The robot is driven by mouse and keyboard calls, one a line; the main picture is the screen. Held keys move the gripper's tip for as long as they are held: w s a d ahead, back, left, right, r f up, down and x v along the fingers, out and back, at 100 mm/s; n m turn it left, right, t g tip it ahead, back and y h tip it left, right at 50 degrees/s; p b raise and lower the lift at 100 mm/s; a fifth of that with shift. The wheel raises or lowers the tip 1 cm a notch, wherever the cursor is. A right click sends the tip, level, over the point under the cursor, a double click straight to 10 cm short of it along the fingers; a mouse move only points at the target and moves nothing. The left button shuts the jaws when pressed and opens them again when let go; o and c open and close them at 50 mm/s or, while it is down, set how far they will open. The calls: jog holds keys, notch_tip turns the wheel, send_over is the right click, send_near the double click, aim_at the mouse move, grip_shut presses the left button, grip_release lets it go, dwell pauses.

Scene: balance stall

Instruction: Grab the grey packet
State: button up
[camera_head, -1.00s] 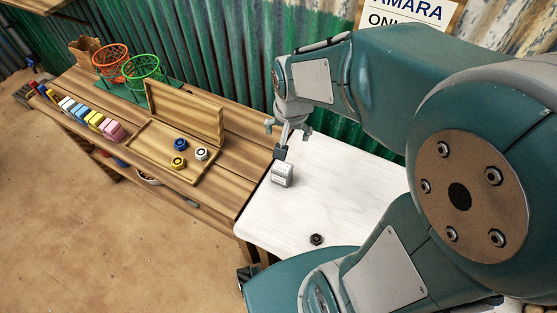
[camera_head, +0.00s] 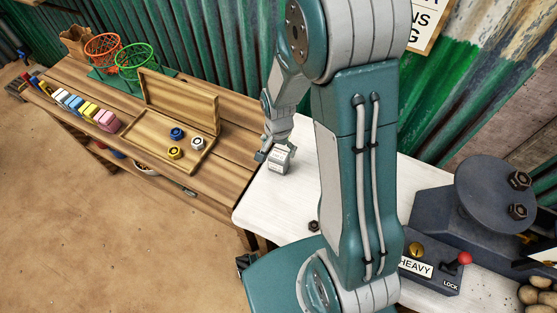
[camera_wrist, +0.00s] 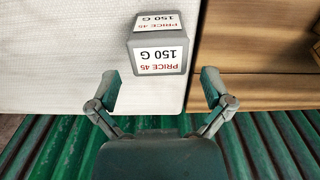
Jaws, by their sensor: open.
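The grey packet (camera_head: 279,159) stands on the white table near its left edge in the head view. In the wrist view the packet (camera_wrist: 158,62) shows labels reading "PRICE 45" and "150 G". My gripper (camera_wrist: 158,92) is open, its two fingers spread below the packet in the wrist view and nothing between them. In the head view my gripper (camera_head: 268,152) is right by the packet, partly overlapping it. I cannot tell whether a finger touches it.
A white table (camera_head: 262,200) carries a dark nut (camera_head: 313,226) and a dark balance (camera_head: 490,205) marked HEAVY. A wooden table at left holds an open wooden box (camera_head: 150,148) with several nuts, coloured packets (camera_head: 82,108) and two wire baskets (camera_head: 137,62). Green corrugated wall stands behind.

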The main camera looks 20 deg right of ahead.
aim_at(278, 154)
notch_tip(278, 154, down, 5)
jog(key=shift+f, duration=0.1)
dwell(0.3)
jog(key=c, duration=1)
